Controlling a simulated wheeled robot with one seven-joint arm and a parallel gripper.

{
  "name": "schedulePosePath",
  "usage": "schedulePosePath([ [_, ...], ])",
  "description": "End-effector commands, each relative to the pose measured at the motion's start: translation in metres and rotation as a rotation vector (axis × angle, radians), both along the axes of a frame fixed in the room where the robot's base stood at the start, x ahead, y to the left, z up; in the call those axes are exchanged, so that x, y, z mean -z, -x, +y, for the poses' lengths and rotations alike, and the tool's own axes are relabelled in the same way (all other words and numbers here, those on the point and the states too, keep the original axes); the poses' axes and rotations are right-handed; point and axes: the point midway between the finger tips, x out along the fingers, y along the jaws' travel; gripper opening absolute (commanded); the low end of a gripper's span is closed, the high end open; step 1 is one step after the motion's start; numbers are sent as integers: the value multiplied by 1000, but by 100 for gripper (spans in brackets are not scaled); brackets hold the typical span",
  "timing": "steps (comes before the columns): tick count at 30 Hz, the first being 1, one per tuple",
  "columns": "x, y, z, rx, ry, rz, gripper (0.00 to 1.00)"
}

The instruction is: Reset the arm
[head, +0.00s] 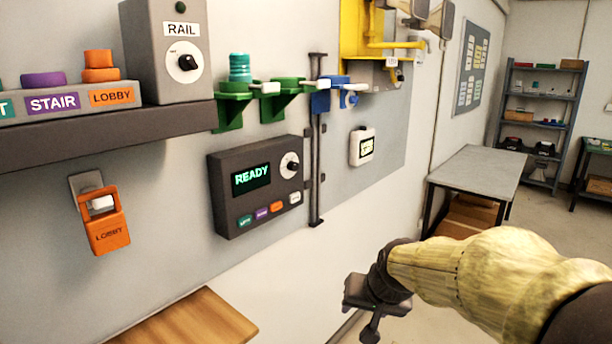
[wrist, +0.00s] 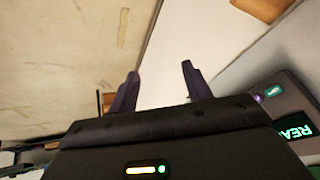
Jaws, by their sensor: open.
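My gripper (head: 366,316) hangs at the lower middle of the head view, at the end of my arm. It is below and to the right of the READY panel (head: 256,186) and apart from the wall. In the wrist view its two dark fingers (wrist: 160,88) stand apart with nothing between them. The panel also shows at the right edge of the wrist view (wrist: 285,105), partly cut off.
A RAIL box (head: 150,85) stands on a shelf with STAIR and LOBBY bases. An orange LOBBY tag (head: 106,222) hangs below. Green brackets (head: 283,100) stick out from the wall. A wooden top (head: 190,322) lies lower left. A grey table (head: 480,168) stands beyond my arm.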

Motion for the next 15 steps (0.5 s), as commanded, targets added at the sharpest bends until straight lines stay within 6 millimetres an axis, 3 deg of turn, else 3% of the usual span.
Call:
schedulePosePath([
  [3, 38, 44, -18, -35, 81, 106, 49],
  [9, 83, 111, -37, -108, 173, 235, 49],
  [15, 95, 129, -41, -131, 193, 265, 49],
])
